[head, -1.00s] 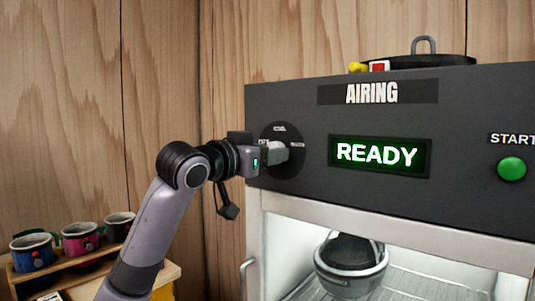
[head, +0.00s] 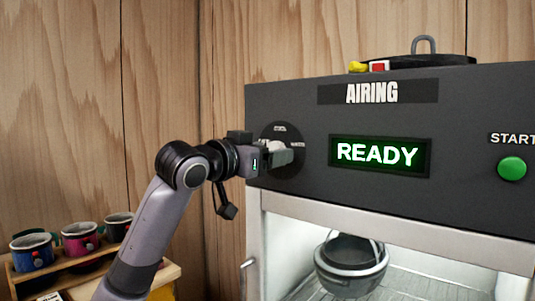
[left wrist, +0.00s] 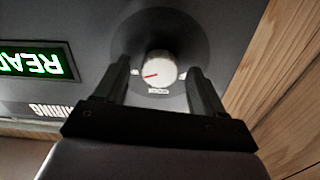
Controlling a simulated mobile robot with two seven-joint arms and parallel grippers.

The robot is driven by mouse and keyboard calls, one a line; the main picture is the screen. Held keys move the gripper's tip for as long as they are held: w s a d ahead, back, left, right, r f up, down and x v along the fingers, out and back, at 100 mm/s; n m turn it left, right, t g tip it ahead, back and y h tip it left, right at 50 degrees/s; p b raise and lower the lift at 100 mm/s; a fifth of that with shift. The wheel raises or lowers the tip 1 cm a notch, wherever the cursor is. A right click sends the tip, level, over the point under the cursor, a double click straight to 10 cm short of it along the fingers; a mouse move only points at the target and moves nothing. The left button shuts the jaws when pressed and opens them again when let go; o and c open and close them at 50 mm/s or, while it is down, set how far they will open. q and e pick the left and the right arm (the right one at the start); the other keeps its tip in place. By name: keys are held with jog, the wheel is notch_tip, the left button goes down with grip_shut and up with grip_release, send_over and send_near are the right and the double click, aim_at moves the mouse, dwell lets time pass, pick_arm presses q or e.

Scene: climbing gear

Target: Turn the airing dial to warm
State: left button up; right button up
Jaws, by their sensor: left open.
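The airing dial has a dark round plate (head: 281,131) on the left of the AIRING panel, with a white knob (left wrist: 159,68). My left gripper (head: 282,153) is in front of the dial. In the left wrist view its open fingers (left wrist: 162,78) stand on either side of the knob, with visible gaps. The knob's red mark points left in that view, toward a small label at the plate's left. That side matches the right-hand label in the head view. The label lettering is too small to read surely. My right gripper is not in view.
The panel has a green READY display (head: 378,154) and a green START button (head: 511,168). Dark gear (head: 430,61) lies on top.

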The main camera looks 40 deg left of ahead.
pick_arm(q)
jog(key=s+b, duration=0.2)
jog(key=s, duration=0.5)
jog(key=shift+a, duration=0.3)
